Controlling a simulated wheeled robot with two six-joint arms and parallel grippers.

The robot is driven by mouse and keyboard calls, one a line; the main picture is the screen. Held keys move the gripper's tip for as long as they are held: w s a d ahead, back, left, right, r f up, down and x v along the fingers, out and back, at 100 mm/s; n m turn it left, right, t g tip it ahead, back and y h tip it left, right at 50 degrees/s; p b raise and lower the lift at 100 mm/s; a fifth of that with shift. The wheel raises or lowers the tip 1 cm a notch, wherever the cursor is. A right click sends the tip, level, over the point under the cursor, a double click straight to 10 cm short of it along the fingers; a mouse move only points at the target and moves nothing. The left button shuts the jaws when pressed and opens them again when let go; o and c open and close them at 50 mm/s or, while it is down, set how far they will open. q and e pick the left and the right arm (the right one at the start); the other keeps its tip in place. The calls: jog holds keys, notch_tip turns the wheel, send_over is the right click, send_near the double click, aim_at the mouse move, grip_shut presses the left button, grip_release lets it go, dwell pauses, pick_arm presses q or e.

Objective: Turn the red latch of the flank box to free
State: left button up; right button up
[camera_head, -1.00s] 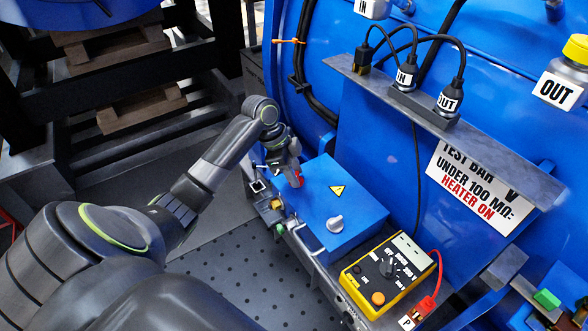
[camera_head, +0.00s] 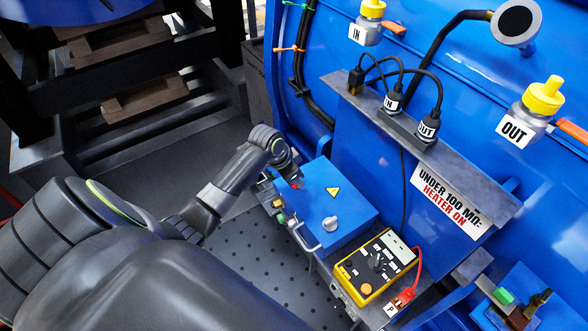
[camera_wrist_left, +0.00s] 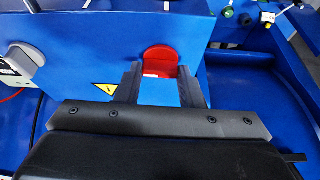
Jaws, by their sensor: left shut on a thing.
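In the head view only a small bit of red (camera_head: 296,185) shows at the box's left corner, beside my left gripper (camera_head: 289,178). In the left wrist view the two dark fingers of my left gripper (camera_wrist_left: 159,74) sit either side of the latch's lower part, shut on it. My right gripper is not in view.
A yellow meter (camera_head: 374,266) with a red lead stands right of the box. A metal handle (camera_head: 307,240) sits on the box's front. Black cables run to the IN and OUT plugs on the ledge (camera_head: 410,130) behind. Perforated floor (camera_head: 270,265) lies open in front.

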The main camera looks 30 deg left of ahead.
pick_arm(q)
jog(key=shift+r+n+p, duration=0.1)
jog(key=shift+n+p, duration=0.2)
jog(key=o, duration=1)
jog(key=b+v, duration=0.1)
jog(key=v, duration=1.6)
jog(key=shift+s+d+r+b, duration=0.1)
jog(key=shift+s+b, duration=0.1)
jog(key=shift+b, duration=0.1)
